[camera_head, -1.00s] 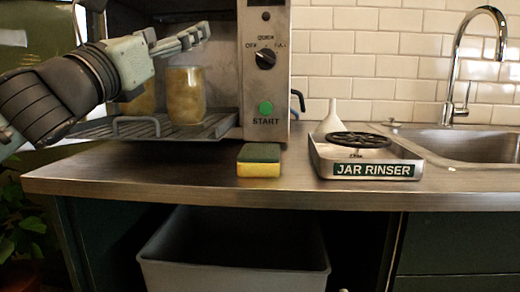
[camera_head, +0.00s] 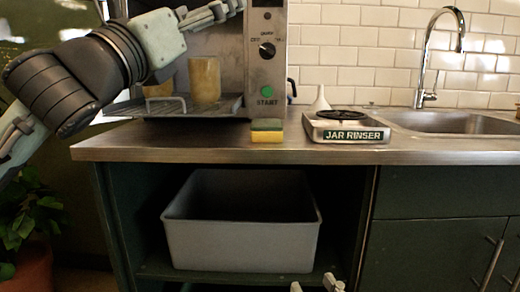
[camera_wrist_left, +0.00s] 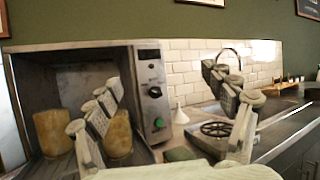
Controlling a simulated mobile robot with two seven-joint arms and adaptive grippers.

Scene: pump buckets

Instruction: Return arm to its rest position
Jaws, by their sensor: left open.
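My left arm comes in from the left in the head view. Its gripper (camera_head: 226,11) is high in front of the steel machine (camera_head: 266,78), near the top edge. In the left wrist view my left gripper (camera_wrist_left: 164,92) has its fingers spread wide with nothing between them. Its left finger partly hides a jar. My right gripper (camera_head: 316,285) shows only its fingertips at the bottom edge of the head view, apart and empty, below the grey bin. Two filled jars, a front one (camera_head: 204,80) and one partly hidden by the arm (camera_head: 159,89), stand at the machine's rack (camera_head: 222,104).
A sponge (camera_head: 266,130) lies on the counter (camera_head: 215,146) beside the jar rinser (camera_head: 346,129). A white funnel (camera_head: 320,98) stands behind the rinser. The sink (camera_head: 450,122) and faucet (camera_head: 425,60) are at right. A grey bin (camera_head: 240,243) sits on the shelf below.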

